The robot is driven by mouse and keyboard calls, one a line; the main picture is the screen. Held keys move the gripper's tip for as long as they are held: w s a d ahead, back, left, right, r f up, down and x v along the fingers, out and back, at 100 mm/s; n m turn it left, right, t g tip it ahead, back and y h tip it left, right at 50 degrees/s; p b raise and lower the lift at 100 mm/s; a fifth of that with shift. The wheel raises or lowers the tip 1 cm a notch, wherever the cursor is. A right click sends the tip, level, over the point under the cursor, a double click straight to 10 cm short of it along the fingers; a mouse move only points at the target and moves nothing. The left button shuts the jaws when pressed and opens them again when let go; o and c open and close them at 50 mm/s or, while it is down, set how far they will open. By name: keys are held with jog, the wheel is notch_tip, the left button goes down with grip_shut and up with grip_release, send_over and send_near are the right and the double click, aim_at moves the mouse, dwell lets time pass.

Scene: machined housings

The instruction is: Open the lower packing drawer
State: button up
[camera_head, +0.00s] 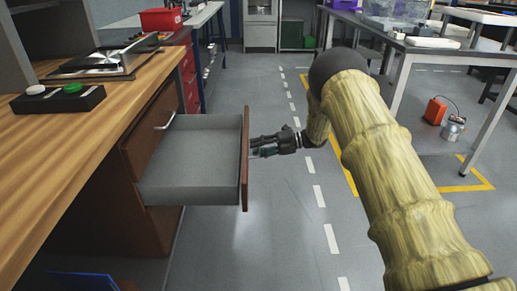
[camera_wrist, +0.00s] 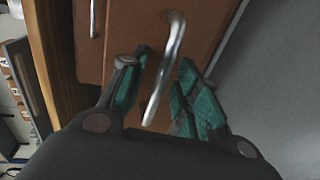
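The lower packing drawer (camera_head: 190,180) stands pulled well out of the wooden bench, its grey inside empty. Its brown front (camera_head: 245,160) faces right in the head view and also fills much of the wrist view (camera_wrist: 125,35). My gripper (camera_head: 258,147) is at the outer side of this front. In the wrist view the silver bar handle (camera_wrist: 172,55) lies between the two fingers of my gripper (camera_wrist: 160,92). The fingers are apart, with gaps beside the handle. The closed upper drawer (camera_head: 150,128) with its own handle sits above.
The wooden bench top (camera_head: 100,130) carries a black button box (camera_head: 58,99). A grey metal table (camera_head: 405,60) stands at the right behind my arm. A red can (camera_head: 435,110) and a silver can (camera_head: 453,128) stand on the floor. The floor around the drawer front is clear.

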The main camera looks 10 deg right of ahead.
jog(key=shift+d, duration=0.1)
jog(key=v, duration=1.2)
